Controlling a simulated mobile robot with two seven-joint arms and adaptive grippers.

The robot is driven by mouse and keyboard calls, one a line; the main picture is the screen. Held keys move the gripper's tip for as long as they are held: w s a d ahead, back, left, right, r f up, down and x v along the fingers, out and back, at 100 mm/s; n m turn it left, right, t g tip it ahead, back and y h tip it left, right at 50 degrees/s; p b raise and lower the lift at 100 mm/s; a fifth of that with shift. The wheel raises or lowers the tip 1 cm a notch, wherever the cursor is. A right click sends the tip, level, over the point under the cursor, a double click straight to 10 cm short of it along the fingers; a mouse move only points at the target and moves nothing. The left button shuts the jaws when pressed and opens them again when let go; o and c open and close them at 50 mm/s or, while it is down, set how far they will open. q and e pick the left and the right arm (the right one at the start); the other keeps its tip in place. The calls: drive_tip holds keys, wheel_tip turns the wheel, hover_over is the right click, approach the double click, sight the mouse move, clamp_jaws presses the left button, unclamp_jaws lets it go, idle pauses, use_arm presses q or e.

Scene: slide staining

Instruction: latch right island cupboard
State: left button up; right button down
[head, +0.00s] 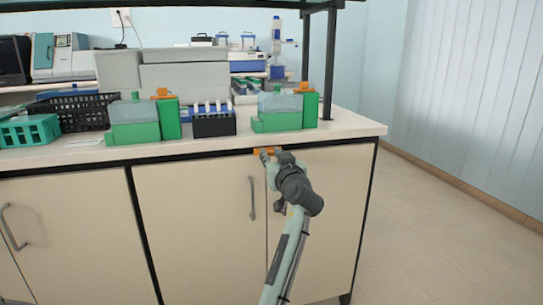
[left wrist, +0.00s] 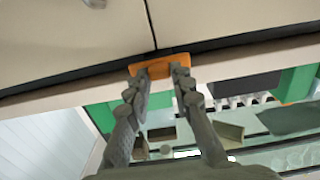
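The right island cupboard has two cream doors, the left one (head: 195,230) and the right one (head: 335,200); both look closed. An orange latch bar (head: 258,151) sits at the top of the seam between them, just below the worktop edge. The latch (left wrist: 160,66) also shows in the left wrist view, lying across the seam. My left gripper (head: 270,156) is at the latch. In the left wrist view my left gripper (left wrist: 159,72) has its fingers apart, tips overlapping the latch ends; whether they touch it is unclear. My right gripper is not in view.
The island worktop (head: 345,127) overhangs the doors. On it stand green boxes (head: 135,132), a dark tube rack (head: 214,125) and a black basket (head: 85,112). A dark shelf post (head: 329,65) rises near the right end. The floor (head: 430,235) right of the island is clear.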

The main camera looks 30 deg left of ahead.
use_arm(q)
clamp_jaws()
drive_tip(key=shift+m, duration=0.4)
drive_tip(key=shift+r+p, duration=0.1)
drive_tip(key=shift+p, duration=0.25)
drive_tip(key=m+p, duration=0.4)
drive_tip(key=m, duration=0.5)
drive_tip(key=shift+w+p, duration=0.15)
drive_tip(key=shift+p, duration=0.25)
drive_tip(key=m+p, duration=0.2)
drive_tip(key=m, duration=0.4)
drive_tip(key=shift+d+p, duration=0.1)
drive_tip(key=shift+p, duration=0.3)
drive_tip(key=shift+f+m, duration=0.2)
drive_tip(key=shift+m, duration=0.9)
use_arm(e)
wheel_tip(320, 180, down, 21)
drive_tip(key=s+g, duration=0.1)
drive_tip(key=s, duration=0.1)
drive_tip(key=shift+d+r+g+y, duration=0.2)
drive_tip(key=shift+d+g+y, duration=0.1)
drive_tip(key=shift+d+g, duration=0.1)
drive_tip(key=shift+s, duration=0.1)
